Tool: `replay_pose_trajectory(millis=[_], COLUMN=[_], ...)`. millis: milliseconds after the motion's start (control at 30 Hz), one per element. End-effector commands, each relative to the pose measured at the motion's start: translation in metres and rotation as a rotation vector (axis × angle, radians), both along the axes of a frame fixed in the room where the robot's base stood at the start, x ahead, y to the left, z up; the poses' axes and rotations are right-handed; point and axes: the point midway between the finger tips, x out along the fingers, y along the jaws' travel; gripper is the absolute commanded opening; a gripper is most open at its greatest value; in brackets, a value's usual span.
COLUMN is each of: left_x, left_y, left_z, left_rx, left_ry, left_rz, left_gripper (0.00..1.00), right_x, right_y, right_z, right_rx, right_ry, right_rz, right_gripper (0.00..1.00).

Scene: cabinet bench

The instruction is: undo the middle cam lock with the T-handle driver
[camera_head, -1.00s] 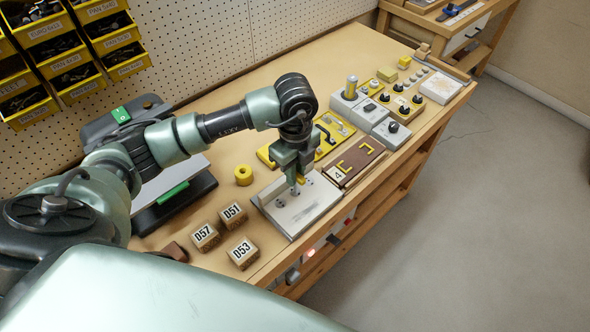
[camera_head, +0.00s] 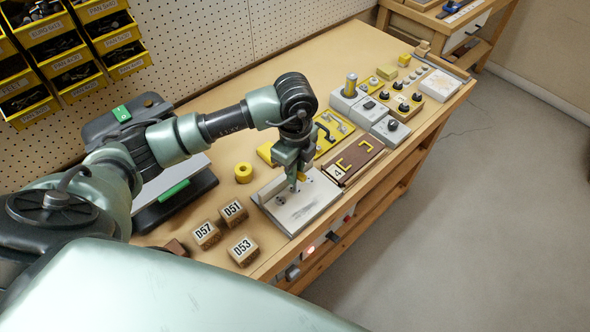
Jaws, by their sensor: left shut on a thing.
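The pale grey panel (camera_head: 306,214) lies on the bench below my left gripper. Small dark cam locks show along its far part, with one (camera_head: 280,197) to the left of the gripper and one (camera_head: 308,180) to its right. My left gripper (camera_head: 296,178) points down over the middle of that row, shut on the T-handle driver. The driver is mostly hidden by the fingers; a thin shaft (camera_head: 294,187) shows below them. Its tip is over or at the middle lock; I cannot tell whether it is seated. My right gripper is out of view.
Wooden blocks D57 (camera_head: 206,235), D51 (camera_head: 233,212) and D53 (camera_head: 243,250) stand left of the panel. A brown board (camera_head: 355,160) lies close on the right. Grey boxes with knobs (camera_head: 390,131) stand beyond.

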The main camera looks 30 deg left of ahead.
Motion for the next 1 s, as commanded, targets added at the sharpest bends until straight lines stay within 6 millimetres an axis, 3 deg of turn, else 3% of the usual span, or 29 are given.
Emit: replay_pose_trajectory(millis=[467, 1000], left_x=[-0.001, 0.0], left_y=[0.0, 0.0], left_z=[0.001, -0.001], left_rx=[0.001, 0.001], left_ry=[0.003, 0.0], left_rz=[0.385, 0.406], left_gripper=[0.0, 0.0], right_x=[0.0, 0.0], right_y=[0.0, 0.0], right_z=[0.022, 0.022], right_rx=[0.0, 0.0], right_ry=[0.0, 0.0], right_rz=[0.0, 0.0], right_gripper=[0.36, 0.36])
